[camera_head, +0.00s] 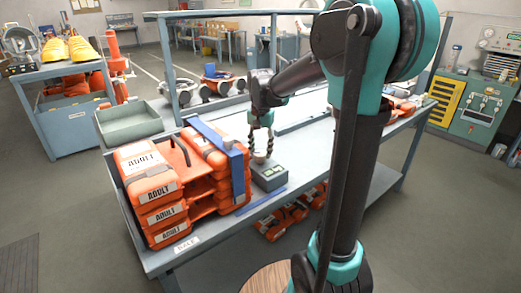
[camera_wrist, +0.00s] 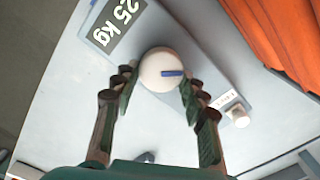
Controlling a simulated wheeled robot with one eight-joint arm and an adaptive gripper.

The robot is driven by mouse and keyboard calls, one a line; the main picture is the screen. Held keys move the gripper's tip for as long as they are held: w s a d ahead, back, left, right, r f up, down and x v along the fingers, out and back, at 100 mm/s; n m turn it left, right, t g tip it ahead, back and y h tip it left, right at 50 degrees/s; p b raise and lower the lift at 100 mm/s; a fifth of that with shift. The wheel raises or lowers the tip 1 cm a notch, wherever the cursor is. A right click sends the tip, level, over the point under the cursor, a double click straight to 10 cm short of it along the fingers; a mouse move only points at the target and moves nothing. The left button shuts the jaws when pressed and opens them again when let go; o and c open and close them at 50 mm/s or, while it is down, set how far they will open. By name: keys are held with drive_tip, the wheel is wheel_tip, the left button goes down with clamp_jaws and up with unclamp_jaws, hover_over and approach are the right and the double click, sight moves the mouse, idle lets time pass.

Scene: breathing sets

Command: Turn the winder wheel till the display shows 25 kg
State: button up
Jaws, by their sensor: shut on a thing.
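The winder wheel (camera_wrist: 165,68) is a round white knob with a blue mark on its face, seen from above in the wrist view. The dark display (camera_wrist: 117,23) beside it reads "25 kg", turned sideways in this view. In the head view the wheel (camera_head: 260,157) shows small below my gripper, beside the grey display box (camera_head: 269,176) on the bench. My gripper (camera_head: 263,143) points down at the wheel. In the wrist view my gripper (camera_wrist: 159,83) has one finger on each side of the wheel and is shut on it.
Stacked orange cases marked "ADULT" (camera_head: 150,190) stand left of the display box, with a blue upright frame (camera_head: 236,175) close to my gripper. A small white knob (camera_wrist: 238,116) sits near the wheel. A green tray (camera_head: 128,123) lies behind the cases.

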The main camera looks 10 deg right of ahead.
sight(261, 152)
idle(0.4)
drive_tip(key=o, duration=1.2)
drive_tip(key=shift+c, duration=0.2)
wheel_tip(261, 152, up, 12)
drive_tip(key=shift+s, duration=0.1)
